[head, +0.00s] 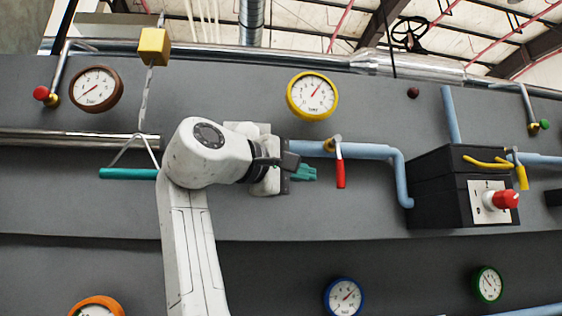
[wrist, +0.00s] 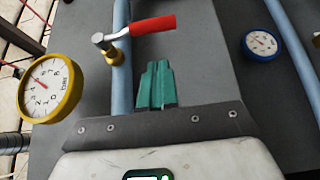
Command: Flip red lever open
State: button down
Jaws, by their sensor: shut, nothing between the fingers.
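The red lever (head: 340,174) hangs straight down from a brass valve on a blue pipe (head: 370,151), at right angles to the pipe. In the wrist view the red lever (wrist: 154,25) points right from its metal pivot, just beyond my fingertips. My gripper (head: 304,173) has teal fingers, shut together and empty. It sits left of the lever, just below the pipe, with a small gap visible. The shut fingers also show in the wrist view (wrist: 157,84).
A yellow gauge (head: 312,96) is above my gripper. A black box (head: 440,188) with a red knob (head: 506,200) and yellow levers is at right. A teal handle (head: 129,174) hangs at left. Grey panel below the lever is clear down to a blue gauge (head: 344,296).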

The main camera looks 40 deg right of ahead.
aim_at(340, 164)
jog(key=shift+s+d+p, duration=0.35)
jog(key=shift+s+d, duration=0.75)
jog(key=shift+s, duration=0.2)
jog(key=shift+f, duration=0.1)
